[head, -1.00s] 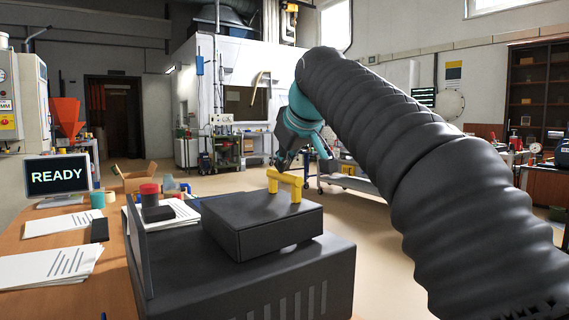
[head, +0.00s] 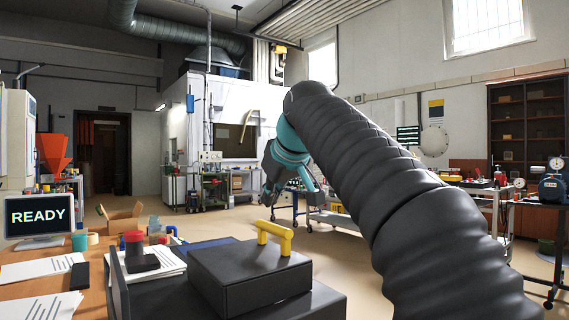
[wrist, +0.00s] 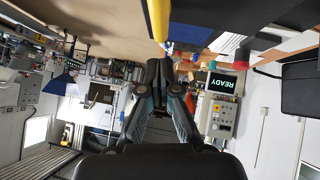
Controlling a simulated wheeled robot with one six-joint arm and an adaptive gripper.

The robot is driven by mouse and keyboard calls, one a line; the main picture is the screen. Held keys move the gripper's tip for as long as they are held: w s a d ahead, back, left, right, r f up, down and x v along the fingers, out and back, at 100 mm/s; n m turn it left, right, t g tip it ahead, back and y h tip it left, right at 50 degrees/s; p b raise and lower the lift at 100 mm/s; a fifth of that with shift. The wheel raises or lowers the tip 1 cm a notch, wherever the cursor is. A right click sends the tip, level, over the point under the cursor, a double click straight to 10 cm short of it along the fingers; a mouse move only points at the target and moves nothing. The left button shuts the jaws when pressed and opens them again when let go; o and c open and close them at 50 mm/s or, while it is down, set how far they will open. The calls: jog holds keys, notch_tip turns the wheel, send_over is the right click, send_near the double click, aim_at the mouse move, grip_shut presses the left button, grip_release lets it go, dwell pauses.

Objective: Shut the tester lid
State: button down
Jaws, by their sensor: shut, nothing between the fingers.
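The tester (head: 195,300) is a dark grey box at the bottom of the head view. Its block-shaped dark lid (head: 250,285) lies level on top, with no gap that I can make out. A yellow bar handle (head: 275,236) stands on the lid. In the wrist view the handle (wrist: 158,18) shows at the top, beyond my fingertips. My gripper (head: 268,194) is above the handle and apart from it in the head view. In the wrist view my gripper (wrist: 160,72) has its fingers together with nothing between them.
A monitor reading READY (head: 40,217) stands on the wooden desk at left, with papers (head: 40,268) on it. Carts and benches stand farther back. Open floor lies right of the tester.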

jog(key=v, duration=1)
jog(key=shift+d+f, duration=0.1)
jog(key=shift+d, duration=0.05)
jog(key=s+d+f+m+g+h, duration=0.1)
jog(key=s+d+f+m, duration=0.2)
jog(key=f, duration=1.1)
jog(key=s+d+f+m+h, duration=0.1)
jog(key=s+d+f+m, duration=0.1)
jog(key=s+d+f, duration=0.6)
jog(key=s+d+f+m+g+h, duration=0.1)
jog(key=s+d+f, duration=0.5)
jog(key=s+f, duration=0.7)
notch_tip(320, 180, down, 9)
jog(key=m+h, duration=0.1)
jog(key=m, duration=0.1)
jog(key=shift+m+g, duration=0.3)
